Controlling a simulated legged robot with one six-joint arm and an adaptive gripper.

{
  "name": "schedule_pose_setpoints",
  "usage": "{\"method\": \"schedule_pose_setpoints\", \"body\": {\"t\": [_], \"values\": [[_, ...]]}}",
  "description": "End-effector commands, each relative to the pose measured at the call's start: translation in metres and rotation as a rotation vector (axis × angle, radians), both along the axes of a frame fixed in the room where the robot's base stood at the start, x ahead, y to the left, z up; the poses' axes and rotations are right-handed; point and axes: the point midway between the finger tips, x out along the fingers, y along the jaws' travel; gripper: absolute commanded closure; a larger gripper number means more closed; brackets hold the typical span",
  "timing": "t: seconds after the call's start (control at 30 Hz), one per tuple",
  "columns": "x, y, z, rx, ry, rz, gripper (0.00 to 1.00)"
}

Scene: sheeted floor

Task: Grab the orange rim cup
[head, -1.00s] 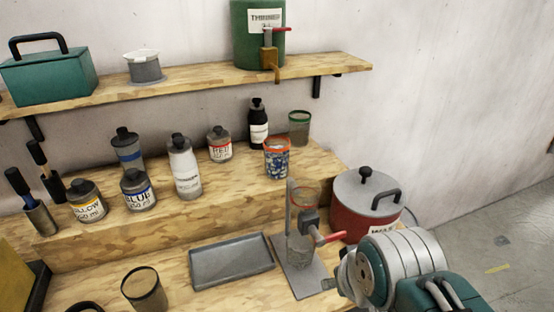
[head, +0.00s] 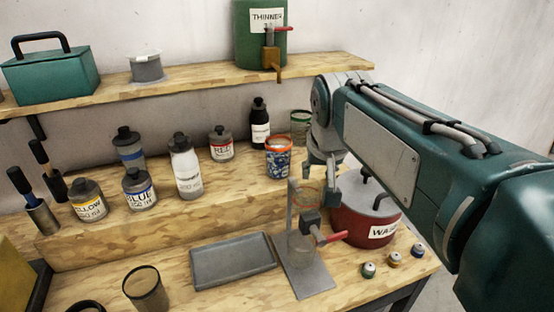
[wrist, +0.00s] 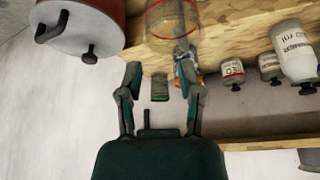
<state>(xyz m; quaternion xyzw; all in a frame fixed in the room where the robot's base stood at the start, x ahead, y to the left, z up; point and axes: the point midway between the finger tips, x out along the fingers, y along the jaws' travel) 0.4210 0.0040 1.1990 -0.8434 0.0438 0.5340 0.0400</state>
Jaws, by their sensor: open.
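A cup with an orange rim and a blue and white pattern (head: 278,158) stands upright on the raised wooden step in the head view. In the wrist view this cup (wrist: 186,66) shows only in part, beside and behind a fingertip. My gripper (head: 322,178) is open and empty, to the right of the cup and above the dispenser stand. In the wrist view my gripper (wrist: 160,73) has its fingers spread, with a green-rimmed cup (wrist: 159,88) seen between them farther off. I cannot tell contact with the orange-rimmed cup.
A clear red-rimmed vessel (wrist: 172,20) sits in the dispenser stand (head: 304,280), close below my gripper. A red lidded pot (head: 350,225) stands to the right. Several paint bottles (head: 187,170) stand left of the cup. A thinner tank (head: 247,35) is on the shelf above.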

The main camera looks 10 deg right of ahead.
Motion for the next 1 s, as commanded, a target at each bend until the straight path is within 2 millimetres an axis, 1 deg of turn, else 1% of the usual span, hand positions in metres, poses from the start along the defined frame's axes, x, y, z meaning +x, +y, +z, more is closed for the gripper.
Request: {"method": "schedule_pose_setpoints", "body": {"t": [0.03,0.17,0.3,0.5,0.6,0.7,0.87,0.97,1.0], "values": [[0.017,0.001,0.002,0.001,0.006,-0.007,0.53],[0.055,0.003,0.007,0.003,0.014,-0.032,0.53],[0.095,0.006,0.008,0.007,0.026,-0.06,0.53],[0.151,0.01,0.0,0.011,0.037,-0.104,0.53],[0.175,0.012,-0.006,0.012,0.042,-0.123,0.53],[0.191,0.014,-0.011,0.014,0.046,-0.137,0.53],[0.201,0.015,-0.015,0.015,0.048,-0.147,0.53],[0.205,0.014,-0.027,0.015,0.049,-0.147,0.53],[0.207,0.013,-0.033,0.014,0.051,-0.148,0.53]]}}
